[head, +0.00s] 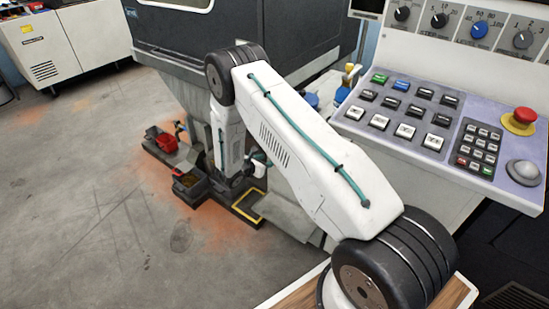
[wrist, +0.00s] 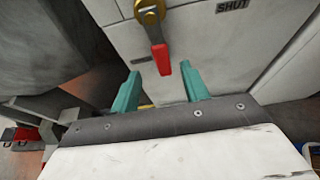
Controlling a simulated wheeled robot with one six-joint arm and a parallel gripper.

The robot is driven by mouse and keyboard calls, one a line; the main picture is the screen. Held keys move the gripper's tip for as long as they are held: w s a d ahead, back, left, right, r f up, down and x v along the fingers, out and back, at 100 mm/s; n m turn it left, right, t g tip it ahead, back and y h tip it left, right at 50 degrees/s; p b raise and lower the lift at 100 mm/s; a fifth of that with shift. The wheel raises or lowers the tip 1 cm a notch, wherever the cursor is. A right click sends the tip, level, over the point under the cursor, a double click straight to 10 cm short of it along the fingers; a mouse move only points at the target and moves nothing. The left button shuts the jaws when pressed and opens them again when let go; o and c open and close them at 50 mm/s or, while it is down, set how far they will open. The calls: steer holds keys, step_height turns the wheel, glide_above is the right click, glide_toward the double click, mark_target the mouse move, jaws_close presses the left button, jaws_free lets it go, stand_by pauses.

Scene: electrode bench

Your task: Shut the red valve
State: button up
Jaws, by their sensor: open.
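The red valve handle (wrist: 161,58) shows in the wrist view, hanging down and slightly right from a brass-coloured valve fitting (wrist: 150,13) at the top edge. A dark "SHUT" label (wrist: 232,5) is on the pale panel to the right of the valve. My gripper (wrist: 160,73) is open, with one teal finger on each side of the handle's lower end in the picture. No contact shows, and I cannot tell how far the handle is in depth. The valve cannot be made out in the head view, where my arm covers much of the machine.
In the head view, a control panel (head: 405,112) with a red emergency button (head: 521,118) stands at right. Open floor (head: 75,200) lies at left. A white cabinet (head: 62,50) stands behind.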

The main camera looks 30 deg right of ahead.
steer(key=x, duration=0.7)
jaws_close()
